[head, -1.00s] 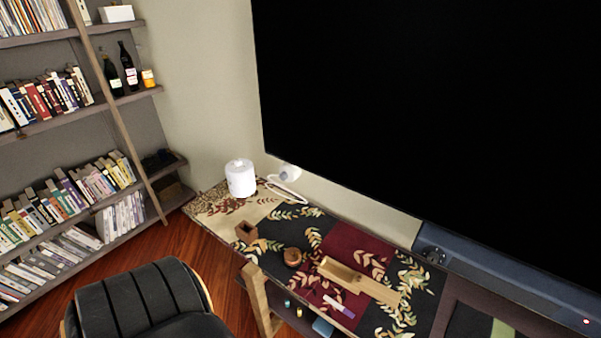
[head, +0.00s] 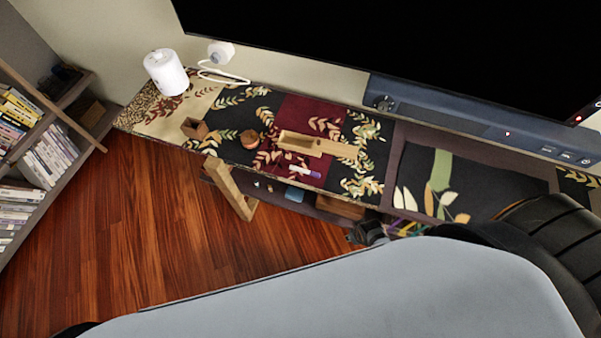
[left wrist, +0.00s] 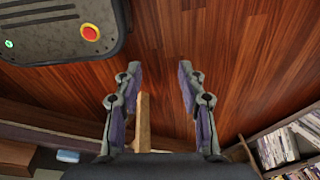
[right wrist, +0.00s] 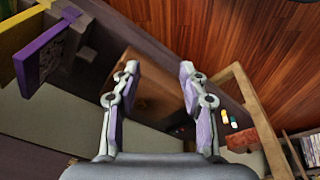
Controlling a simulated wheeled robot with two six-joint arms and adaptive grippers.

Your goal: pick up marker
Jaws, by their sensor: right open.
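The marker (head: 305,172), white with a purple end, lies on the patterned bench top near its front edge, just in front of a wooden tray (head: 300,142). It does not show in either wrist view. My right gripper (right wrist: 155,72) is open and empty in the right wrist view, facing the shelf below the bench top. A dark gripper at the bench front in the head view appears to be my right one (head: 367,232), apart from the marker. My left gripper (left wrist: 158,70) is open and empty above the wood floor; I cannot make it out in the head view.
A wooden bowl (head: 249,139), a small wooden box (head: 195,128) and a white canister (head: 165,72) stand left of the tray. A slanted wooden leg (head: 228,190) stands before the bench. Floor at left is clear.

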